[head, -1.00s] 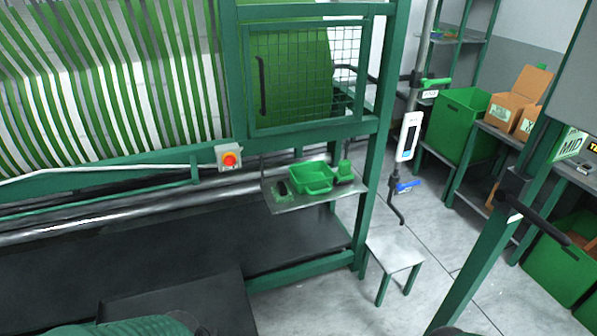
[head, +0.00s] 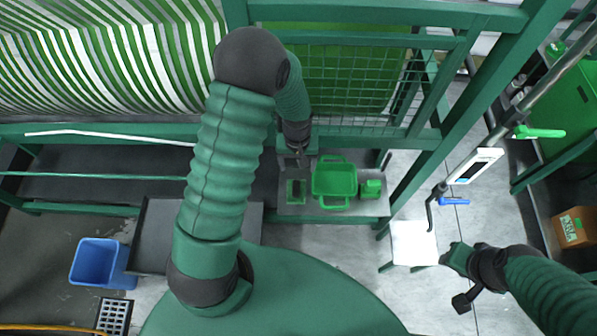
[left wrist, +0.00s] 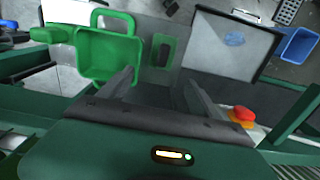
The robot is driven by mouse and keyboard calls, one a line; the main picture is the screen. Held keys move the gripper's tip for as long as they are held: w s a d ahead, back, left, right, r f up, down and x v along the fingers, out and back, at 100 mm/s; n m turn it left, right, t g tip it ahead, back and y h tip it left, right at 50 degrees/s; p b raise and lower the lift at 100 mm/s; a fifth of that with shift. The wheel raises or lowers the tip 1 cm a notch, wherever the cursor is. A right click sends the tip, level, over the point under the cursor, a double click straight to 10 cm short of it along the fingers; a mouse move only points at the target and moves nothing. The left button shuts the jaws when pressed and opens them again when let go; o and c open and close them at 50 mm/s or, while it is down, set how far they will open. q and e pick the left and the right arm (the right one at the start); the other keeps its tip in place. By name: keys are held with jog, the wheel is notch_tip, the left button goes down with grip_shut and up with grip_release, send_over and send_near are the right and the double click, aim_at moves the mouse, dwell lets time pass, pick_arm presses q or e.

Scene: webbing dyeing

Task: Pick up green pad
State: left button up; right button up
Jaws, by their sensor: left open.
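The green pad (head: 296,190), with a dark middle, lies flat on the small grey shelf (head: 320,208), left of a green tray (head: 334,182). The left wrist view shows the pad (left wrist: 163,50) just beyond the gap between my fingers, with the tray (left wrist: 106,52) to its left. My left gripper (head: 297,158) points down near the shelf's back edge; its open fingers (left wrist: 160,80) hold nothing. My right gripper (head: 462,275) hangs at the lower right, near a white stool; its jaws are unclear.
A small green block (head: 370,188) sits right of the tray. A green frame with mesh (head: 350,90) stands behind the shelf. A red button (left wrist: 243,114) is near my right finger in the wrist view. A white stool (head: 413,240) and blue bin (head: 92,262) stand on the floor.

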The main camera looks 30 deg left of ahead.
aim_at(296, 186)
pick_arm(q)
notch_tip(296, 186, down, 12)
jog(key=b, duration=1)
jog(key=shift+s+f, duration=0.15)
jog(key=shift+f, duration=0.1)
jog(key=f+b, duration=0.2)
jog(key=s+f+b, duration=0.1)
jog(key=f+b, duration=0.1)
jog(key=shift+a+f, duration=0.15)
jog(key=shift+f, duration=0.05)
jog(key=shift+w, duration=0.3)
jog(key=shift+c, duration=1.1)
jog(key=shift+s+r, duration=0.15)
jog(key=c, duration=0.7)
jog(key=shift+c, duration=1.2)
pick_arm(e)
notch_tip(296, 186, down, 13)
jog(key=s, duration=0.1)
jog(key=shift+s, duration=0.25)
